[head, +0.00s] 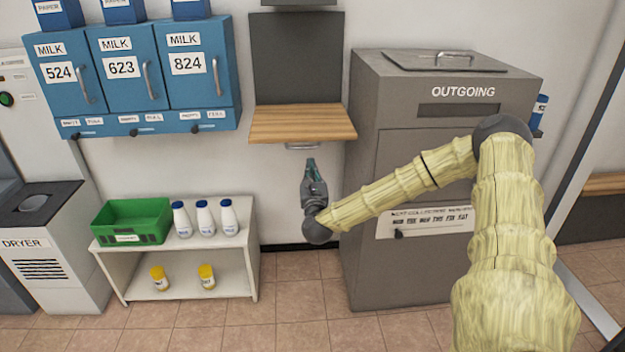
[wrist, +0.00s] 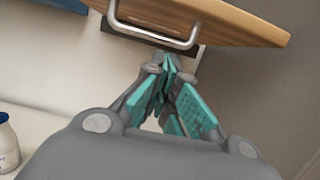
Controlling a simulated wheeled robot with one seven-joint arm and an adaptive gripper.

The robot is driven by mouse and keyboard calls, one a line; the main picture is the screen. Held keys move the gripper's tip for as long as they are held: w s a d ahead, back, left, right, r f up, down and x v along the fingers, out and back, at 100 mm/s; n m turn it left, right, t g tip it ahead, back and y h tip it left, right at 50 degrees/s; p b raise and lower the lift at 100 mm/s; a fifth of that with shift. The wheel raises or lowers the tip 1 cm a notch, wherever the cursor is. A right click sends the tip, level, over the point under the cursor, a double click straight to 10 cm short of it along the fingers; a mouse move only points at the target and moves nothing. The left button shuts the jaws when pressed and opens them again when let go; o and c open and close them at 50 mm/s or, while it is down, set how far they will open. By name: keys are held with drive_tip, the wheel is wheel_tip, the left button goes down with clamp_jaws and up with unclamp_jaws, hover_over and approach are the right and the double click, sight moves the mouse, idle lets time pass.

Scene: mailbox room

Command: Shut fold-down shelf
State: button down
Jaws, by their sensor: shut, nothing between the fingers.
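The fold-down shelf (head: 302,124) is a wooden board lowered to about level, in front of a dark grey wall panel (head: 296,57). A metal handle (head: 302,146) hangs under its front edge. In the wrist view the shelf's wooden board (wrist: 205,20) is at the top, with the U-shaped handle (wrist: 153,38) in front of it. My gripper (head: 310,162) is just below the handle and points up at it. In the wrist view my gripper (wrist: 168,68) has its teal-padded fingertips together, empty, close beneath the handle bar. I cannot tell whether they touch it.
A grey outgoing mail bin (head: 365,240) stands right of the shelf. Blue milk lockers (head: 140,72) hang to the left. A low white rack (head: 247,240) below holds a green crate (head: 104,220) and several bottles. Bare wall lies under the shelf.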

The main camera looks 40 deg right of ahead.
drive_tip(key=r, duration=0.1)
drive_tip(key=w+r, duration=0.1)
drive_tip(key=r, duration=0.1)
drive_tip(key=d+r, duration=0.1)
drive_tip(key=shift+w+r+p, duration=0.2)
drive_tip(key=shift+r+p, duration=0.05)
drive_tip(key=shift+p, duration=0.1)
drive_tip(key=shift+a, duration=0.1)
